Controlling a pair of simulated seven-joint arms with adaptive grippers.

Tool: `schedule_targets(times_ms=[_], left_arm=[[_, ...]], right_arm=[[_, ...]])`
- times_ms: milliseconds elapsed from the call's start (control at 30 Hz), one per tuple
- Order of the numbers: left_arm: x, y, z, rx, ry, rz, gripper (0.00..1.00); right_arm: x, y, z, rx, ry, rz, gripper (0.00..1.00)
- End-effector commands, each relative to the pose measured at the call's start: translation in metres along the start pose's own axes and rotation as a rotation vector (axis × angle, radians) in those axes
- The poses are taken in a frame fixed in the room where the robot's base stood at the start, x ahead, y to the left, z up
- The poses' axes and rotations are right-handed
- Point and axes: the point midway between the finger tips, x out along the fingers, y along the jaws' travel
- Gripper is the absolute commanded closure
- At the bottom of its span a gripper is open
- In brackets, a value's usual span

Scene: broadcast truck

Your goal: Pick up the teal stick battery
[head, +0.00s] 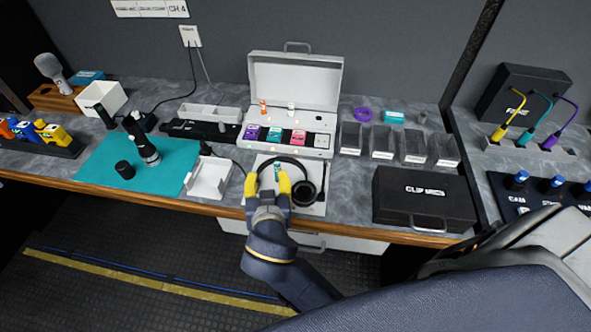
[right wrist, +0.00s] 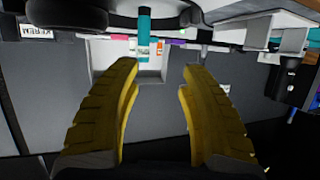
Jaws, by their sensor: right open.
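A teal stick battery (head: 277,168) stands out as a small teal piece just beyond my right gripper, inside the headphone band. The right wrist view shows it as a teal cylinder (right wrist: 144,28) ahead of the gap between the fingers, apart from them. My right gripper (head: 268,186) has yellow fingers spread open with nothing between them. It also shows in the right wrist view (right wrist: 160,75). The lower part of the battery is partly hidden by the fingers in the head view. My left gripper is not in view.
Black headphones (head: 305,192) lie around the battery on a light mat (head: 316,208). An open white case (head: 292,125) stands behind. A white tray (head: 208,178) is to the left, a black case (head: 424,197) to the right. Clear bins (head: 382,142) stand behind the black case.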

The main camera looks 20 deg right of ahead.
Motion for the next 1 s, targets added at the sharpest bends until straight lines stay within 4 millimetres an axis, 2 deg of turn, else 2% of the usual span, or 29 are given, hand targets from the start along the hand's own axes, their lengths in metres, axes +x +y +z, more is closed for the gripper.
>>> schedule_targets(times_ms=[233, 567, 800, 1000], left_arm=[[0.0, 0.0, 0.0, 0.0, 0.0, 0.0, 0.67], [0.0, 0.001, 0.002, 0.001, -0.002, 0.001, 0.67], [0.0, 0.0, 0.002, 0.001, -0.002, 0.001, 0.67], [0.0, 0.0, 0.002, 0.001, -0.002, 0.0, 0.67]], right_arm=[[0.004, 0.013, -0.008, -0.019, 0.013, 0.057, 0.58], [0.032, 0.015, -0.009, -0.02, 0.014, 0.056, 0.58], [0.061, 0.016, -0.009, -0.021, 0.013, 0.056, 0.58], [0.072, 0.017, -0.009, -0.018, 0.011, 0.056, 0.58]])
